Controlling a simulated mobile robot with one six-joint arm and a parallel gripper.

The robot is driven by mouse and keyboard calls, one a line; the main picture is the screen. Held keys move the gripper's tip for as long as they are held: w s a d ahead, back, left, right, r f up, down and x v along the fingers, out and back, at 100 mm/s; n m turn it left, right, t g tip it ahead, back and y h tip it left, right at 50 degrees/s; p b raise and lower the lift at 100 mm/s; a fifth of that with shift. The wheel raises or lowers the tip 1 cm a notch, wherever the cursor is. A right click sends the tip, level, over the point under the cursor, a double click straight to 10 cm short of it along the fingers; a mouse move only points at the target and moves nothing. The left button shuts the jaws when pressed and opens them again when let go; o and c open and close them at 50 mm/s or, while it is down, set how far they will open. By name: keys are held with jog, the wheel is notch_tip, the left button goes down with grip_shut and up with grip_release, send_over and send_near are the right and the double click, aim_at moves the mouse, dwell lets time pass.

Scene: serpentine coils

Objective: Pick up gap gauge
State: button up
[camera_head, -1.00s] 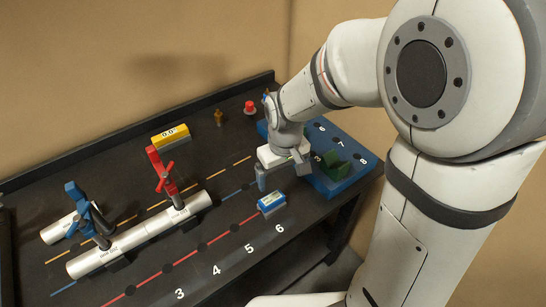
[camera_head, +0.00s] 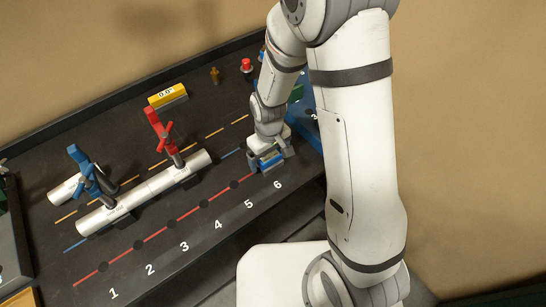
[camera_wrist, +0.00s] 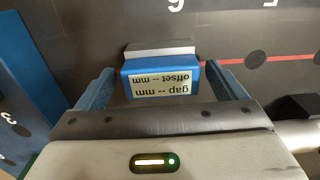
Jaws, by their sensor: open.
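The gap gauge (camera_wrist: 160,72) is a small blue block with a pale label reading "gap -- mm, offset -- mm", upside down in the wrist view. It rests on the dark table. In the head view the gap gauge (camera_head: 268,163) is partly hidden by my gripper (camera_head: 268,155). In the wrist view my gripper (camera_wrist: 166,80) is open, with one blue-grey finger on each side of the gauge. Gaps show between the fingers and the block.
A blue tray (camera_wrist: 22,75) lies close on the left in the wrist view. In the head view, white pipes (camera_head: 140,193) with a red clamp (camera_head: 160,135) and a blue clamp (camera_head: 85,170) lie left. A yellow block (camera_head: 167,95) stands behind. The numbered strip in front is clear.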

jog(key=shift+f, duration=0.1)
jog(key=c, duration=1.1)
jog(key=shift+c, duration=0.2)
